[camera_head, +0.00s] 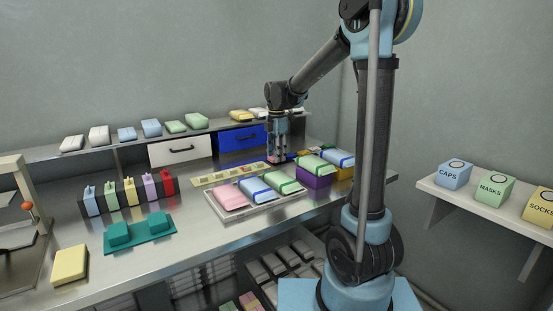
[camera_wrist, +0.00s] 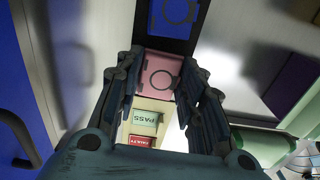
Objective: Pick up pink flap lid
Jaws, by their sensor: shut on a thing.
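I cannot tell whether the lid is clear of the surface below.
A dark blue strip with a blue ringed lid (camera_wrist: 177,10) lies just beyond. PASS (camera_wrist: 145,118) and FAULTY labels show below. A tray (camera_head: 246,210) with pink, blue and green packs and a purple box (camera_head: 313,180) stand in front. The blue drawer (camera_head: 240,138) is behind.

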